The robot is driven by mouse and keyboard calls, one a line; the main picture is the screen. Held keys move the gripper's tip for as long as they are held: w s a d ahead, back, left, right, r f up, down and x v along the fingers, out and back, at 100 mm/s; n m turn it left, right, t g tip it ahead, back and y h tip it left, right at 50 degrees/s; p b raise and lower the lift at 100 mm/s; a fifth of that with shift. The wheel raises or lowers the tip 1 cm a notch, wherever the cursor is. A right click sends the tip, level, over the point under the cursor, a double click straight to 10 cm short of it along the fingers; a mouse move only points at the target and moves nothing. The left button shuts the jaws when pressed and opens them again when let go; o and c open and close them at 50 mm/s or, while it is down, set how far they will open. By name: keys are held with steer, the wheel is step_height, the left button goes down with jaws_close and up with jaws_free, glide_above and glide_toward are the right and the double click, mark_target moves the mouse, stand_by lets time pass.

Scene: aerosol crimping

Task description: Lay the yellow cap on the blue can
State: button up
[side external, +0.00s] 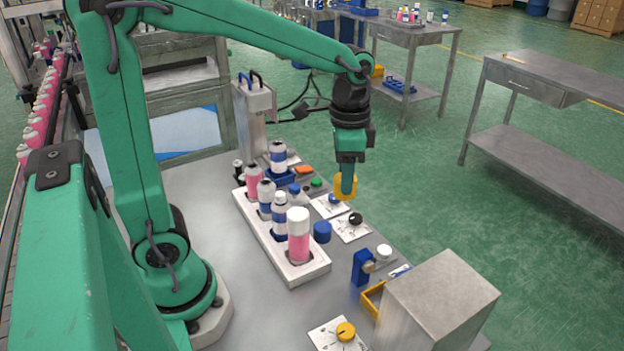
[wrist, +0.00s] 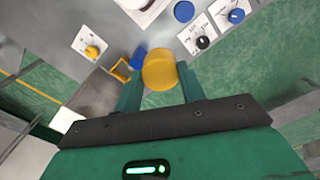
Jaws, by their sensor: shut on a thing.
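My gripper (side external: 347,180) is shut on the yellow cap (side external: 338,188) and holds it in the air, right of the can rack and above the dial cards. In the wrist view, the yellow cap (wrist: 159,68) sits between the two fingers. Several blue-and-white cans show in the side view: one in the blue holder (side external: 278,157), one mid-rack (side external: 266,197), and one (side external: 280,219) behind the front pink can. I cannot tell which of them is the task's blue can. The cap is apart from all of them.
The white rack (side external: 312,274) also holds pink cans, the front one white-capped (side external: 298,234). A blue cap (side external: 322,231), a white cap (side external: 384,252) and dial cards (side external: 351,230) lie right of it. A large metal box (side external: 440,300) stands at the front right.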

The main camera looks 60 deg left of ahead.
steer(key=r, duration=0.4)
steer(key=shift+s+a, duration=0.1)
steer(key=shift+a, duration=0.15)
steer(key=s+a+n, duration=0.6)
steer(key=s+a, duration=0.2)
steer(key=a, duration=0.2)
glide_above(280, 193)
steer(key=shift+f, duration=2.7)
steer(key=shift+f, duration=0.3)
steer(key=shift+f, duration=2.05)
steer(key=shift+f, duration=0.15)
steer(key=o, duration=0.8)
